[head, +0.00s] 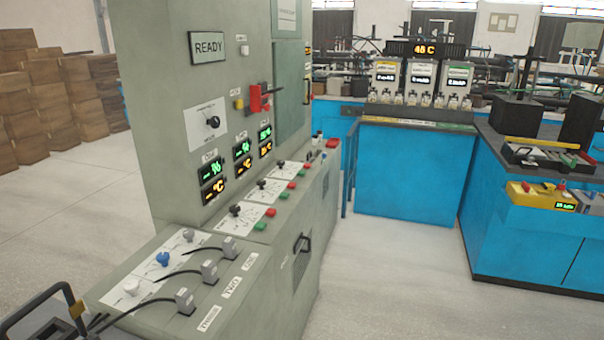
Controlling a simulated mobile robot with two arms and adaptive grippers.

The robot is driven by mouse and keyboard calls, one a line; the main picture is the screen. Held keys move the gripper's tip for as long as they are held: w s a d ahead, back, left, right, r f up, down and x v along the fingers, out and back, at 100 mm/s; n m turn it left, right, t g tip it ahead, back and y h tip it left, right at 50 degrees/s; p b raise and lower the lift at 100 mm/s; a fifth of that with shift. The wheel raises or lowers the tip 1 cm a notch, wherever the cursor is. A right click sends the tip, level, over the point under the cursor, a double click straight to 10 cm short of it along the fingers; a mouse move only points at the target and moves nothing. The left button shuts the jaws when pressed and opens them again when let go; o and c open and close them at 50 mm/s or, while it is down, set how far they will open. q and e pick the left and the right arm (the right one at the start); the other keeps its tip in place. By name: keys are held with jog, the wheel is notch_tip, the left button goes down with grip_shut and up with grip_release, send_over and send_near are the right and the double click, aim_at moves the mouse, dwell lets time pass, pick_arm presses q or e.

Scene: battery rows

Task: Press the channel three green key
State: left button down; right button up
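A grey-green console stands left of centre. Its sloped panel has three white plates with black knobs, each with a red and a green key. The nearest green key (260,226) sits beside its red key (271,212). The middle green key (283,196) and far green key (300,173) are farther back. The plates' channel markings are too small to read. Plugs on the lower desk are labelled THREE (209,318), TWO (230,287) and ONE (250,262), with THREE nearest. Neither of my grippers can be made out in this view.
A READY sign (207,47), a red switch (258,98) and lit green and orange displays (212,180) are on the upright face. A black handle-like frame (40,298) is at lower left. Blue benches (410,175) stand behind and right. Floor (400,270) right of the console is clear.

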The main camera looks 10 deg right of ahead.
grip_shut()
jog(key=shift+a, duration=0.1)
dwell(1.1)
